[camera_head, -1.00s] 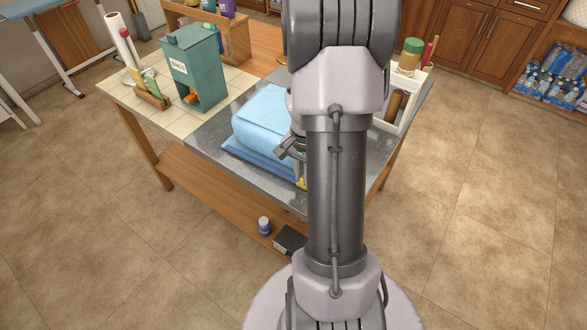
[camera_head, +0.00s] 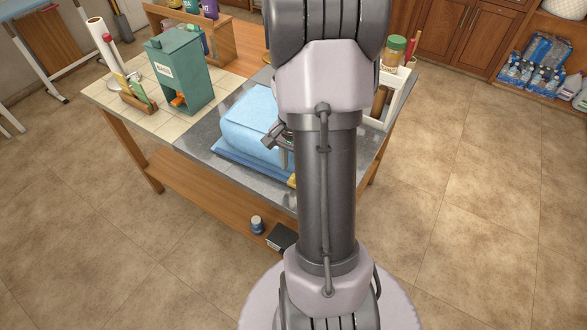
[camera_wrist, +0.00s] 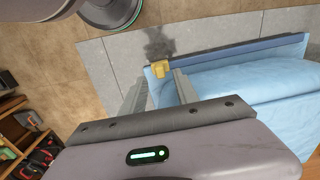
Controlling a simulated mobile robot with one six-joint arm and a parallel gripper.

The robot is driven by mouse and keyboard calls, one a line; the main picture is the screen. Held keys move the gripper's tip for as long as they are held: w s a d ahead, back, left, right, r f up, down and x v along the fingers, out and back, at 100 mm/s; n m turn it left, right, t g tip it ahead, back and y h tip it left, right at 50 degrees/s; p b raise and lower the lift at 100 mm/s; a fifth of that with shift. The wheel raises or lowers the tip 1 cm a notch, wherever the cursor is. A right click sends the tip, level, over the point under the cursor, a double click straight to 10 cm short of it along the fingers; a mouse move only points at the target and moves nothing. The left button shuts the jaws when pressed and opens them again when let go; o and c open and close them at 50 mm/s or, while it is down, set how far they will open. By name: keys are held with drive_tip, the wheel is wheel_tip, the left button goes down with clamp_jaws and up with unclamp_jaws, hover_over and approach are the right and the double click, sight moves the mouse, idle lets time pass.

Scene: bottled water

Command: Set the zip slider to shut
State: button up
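A light blue padded bag (camera_head: 245,118) lies on the grey worktop, with a darker blue zip strip along its near edge. The strip (camera_wrist: 240,53) runs left to right in the wrist view. The yellow zip slider (camera_wrist: 160,68) sits at the strip's left end there. In the head view the slider (camera_head: 291,181) is at the bag's near right corner, partly hidden by my arm. My gripper (camera_wrist: 160,76) is open, its two fingers reaching toward the slider, one tip on either side. I cannot tell whether they touch it. In the head view my gripper (camera_head: 277,138) is largely hidden.
A green dispenser box (camera_head: 181,70) and a paper roll (camera_head: 103,42) stand on the table's tiled left part. A white caddy (camera_head: 390,105) with a jar stands on the right. A small bottle (camera_head: 257,225) and a dark box (camera_head: 281,239) are on the lower shelf.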

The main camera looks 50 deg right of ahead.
wheel_tip(320, 180, up, 14)
drive_tip(key=p, duration=0.4)
drive_tip(key=shift+f, duration=0.25)
